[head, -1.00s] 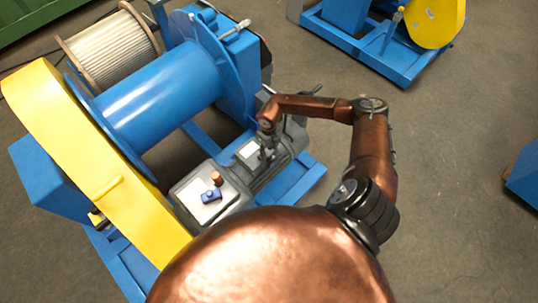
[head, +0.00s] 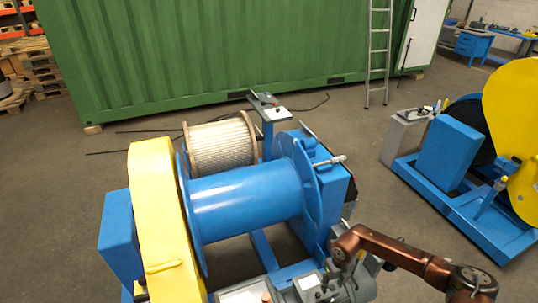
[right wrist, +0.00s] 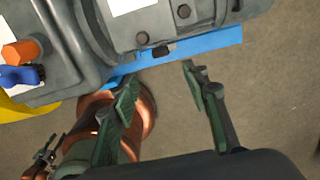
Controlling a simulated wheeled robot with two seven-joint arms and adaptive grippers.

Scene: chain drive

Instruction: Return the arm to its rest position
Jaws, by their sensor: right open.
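My right gripper (head: 347,279) is beside the grey motor of the winch in the head view, at the end of my copper arm, which comes in from the lower right. In the right wrist view its two dark fingers (right wrist: 161,84) are spread apart with nothing between them. The fingertips are close to the grey motor housing (right wrist: 205,12) and the blue base frame (right wrist: 190,48), with bare floor visible between them. I see no contact. My left gripper does not show in the head view.
The winch has a blue drum (head: 245,200) and yellow guard (head: 160,220). An orange cap (right wrist: 20,52) and small blue part (right wrist: 20,76) sit on the grey gearbox. Another blue and yellow machine (head: 450,150) stands right. A ladder (head: 378,60) leans against the green container (head: 220,50).

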